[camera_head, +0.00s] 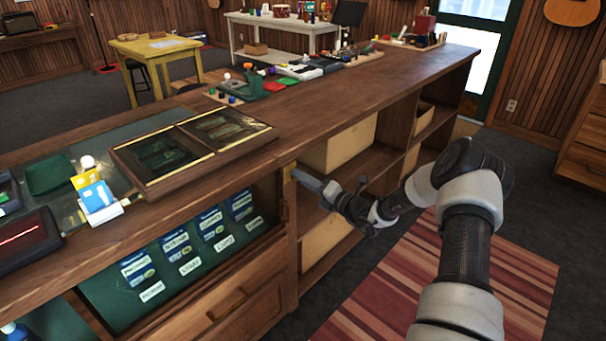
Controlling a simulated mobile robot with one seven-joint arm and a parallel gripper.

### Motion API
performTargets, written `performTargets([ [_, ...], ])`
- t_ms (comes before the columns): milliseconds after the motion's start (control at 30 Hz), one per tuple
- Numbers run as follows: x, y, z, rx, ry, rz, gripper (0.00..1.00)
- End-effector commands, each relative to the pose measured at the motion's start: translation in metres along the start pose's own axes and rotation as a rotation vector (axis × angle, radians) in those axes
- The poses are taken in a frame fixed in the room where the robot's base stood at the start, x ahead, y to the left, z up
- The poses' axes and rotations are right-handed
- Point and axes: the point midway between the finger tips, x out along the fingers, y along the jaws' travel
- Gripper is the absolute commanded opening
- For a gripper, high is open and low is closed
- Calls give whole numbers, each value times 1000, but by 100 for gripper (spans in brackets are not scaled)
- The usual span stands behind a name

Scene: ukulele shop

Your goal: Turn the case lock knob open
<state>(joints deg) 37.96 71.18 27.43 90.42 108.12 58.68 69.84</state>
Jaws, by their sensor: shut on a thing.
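The display case (190,243) is built into the front of the wooden counter at the left, with packets on a green backing inside. The knob's turn angle cannot be seen.
A wooden glass-topped box (190,150) and a white card holder (100,203) stand on the counter above. Open shelves with bins (340,147) lie right of the case. A striped rug (390,290) covers the floor in front, which is clear.

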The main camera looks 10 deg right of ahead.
Motion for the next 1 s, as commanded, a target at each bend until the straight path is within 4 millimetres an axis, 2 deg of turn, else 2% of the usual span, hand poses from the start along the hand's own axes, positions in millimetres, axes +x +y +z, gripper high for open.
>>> performTargets([
  [200, -1, 1, 1, 200, -1, 0, 4],
  [500, -1, -1, 0, 409, -1, 0, 4],
  [1000, 0, -2, -1, 534, 1, 0, 4],
])
